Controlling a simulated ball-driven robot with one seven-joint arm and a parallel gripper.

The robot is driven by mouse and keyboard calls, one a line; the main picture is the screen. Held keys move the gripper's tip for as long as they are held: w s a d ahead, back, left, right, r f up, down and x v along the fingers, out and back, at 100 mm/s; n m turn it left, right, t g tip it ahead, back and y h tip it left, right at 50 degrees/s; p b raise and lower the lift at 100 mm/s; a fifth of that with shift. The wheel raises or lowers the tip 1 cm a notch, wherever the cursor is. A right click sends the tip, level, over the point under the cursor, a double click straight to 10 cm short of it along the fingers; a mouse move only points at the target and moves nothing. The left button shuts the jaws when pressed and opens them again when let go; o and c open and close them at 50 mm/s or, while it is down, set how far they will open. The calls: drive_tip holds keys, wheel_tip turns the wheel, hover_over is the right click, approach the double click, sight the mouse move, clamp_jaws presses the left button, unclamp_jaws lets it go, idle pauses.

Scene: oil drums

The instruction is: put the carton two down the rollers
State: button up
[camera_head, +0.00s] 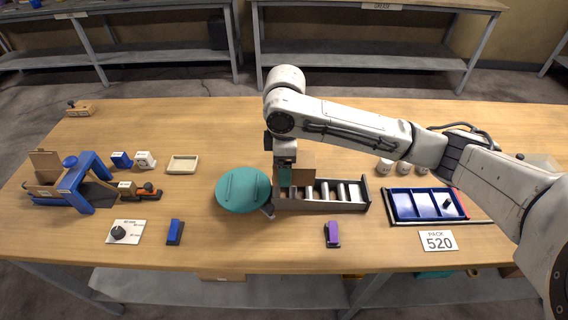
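A brown carton (302,170) is at the left end of the roller track (362,205), with a teal patch on its front left. I cannot tell whether it rests on the rollers or hangs just above them, and I can read no number on it. My gripper (285,163) points down at the carton's upper left. Its fingertips are too small and hidden to show whether they grip the carton. The rollers to the right of the carton are bare.
A round teal lid or drum (243,190) stands left of the track. A purple-topped item (332,234) lies in front. A blue frame (85,182) stands far left.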

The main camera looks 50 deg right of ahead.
drive_tip(key=shift+f+b, duration=1.45)
drive_tip(key=shift+f, duration=0.75)
